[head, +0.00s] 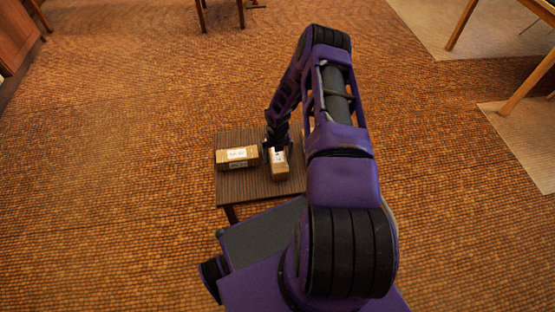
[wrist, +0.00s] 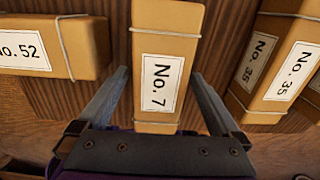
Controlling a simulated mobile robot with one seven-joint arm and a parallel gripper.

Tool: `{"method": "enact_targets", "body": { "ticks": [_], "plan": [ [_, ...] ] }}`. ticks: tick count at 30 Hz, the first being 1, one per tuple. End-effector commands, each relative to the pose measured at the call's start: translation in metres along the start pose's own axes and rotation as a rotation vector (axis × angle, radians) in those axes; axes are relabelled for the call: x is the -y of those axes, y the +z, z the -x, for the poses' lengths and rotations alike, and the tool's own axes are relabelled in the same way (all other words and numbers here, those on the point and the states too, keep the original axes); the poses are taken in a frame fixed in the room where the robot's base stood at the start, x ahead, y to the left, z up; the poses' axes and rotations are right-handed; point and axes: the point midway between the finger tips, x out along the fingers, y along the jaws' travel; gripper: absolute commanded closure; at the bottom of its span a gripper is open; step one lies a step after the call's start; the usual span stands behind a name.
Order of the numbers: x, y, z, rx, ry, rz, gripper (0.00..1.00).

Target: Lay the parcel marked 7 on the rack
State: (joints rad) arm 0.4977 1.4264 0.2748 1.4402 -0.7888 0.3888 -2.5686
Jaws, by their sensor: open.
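The parcel marked No. 7 (wrist: 146,100) is a small tan box with a white label and a string around it. It lies on a small dark wooden table (head: 235,191), and in the head view it is the right-hand box (head: 279,171). My gripper (wrist: 160,95) is open, with one finger on each side of the parcel in the wrist view. Gaps show between the fingers and the box. In the head view my gripper (head: 277,148) is at the far end of this parcel. I cannot make out a rack in either view.
A parcel marked No. 52 (wrist: 85,62) lies left of the fingers. Open brown floor (head: 120,130) surrounds the table. Furniture legs (head: 221,14) stand farther back.

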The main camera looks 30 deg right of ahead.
Motion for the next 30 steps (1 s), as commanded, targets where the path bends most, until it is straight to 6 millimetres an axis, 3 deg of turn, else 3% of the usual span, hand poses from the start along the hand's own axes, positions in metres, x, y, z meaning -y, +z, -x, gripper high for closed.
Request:
{"method": "enact_targets", "body": {
  "ticks": [8, 24, 30],
  "plan": [
    [0.0001, 0.0002, -0.0024, 0.001, 0.000, 0.000, 0.02],
    [0.0001, 0.0002, -0.0022, 0.001, 0.000, 0.000, 0.99],
    [0.0001, 0.0008, -0.0015, 0.002, 0.000, 0.000, 1.00]
  ]
}}
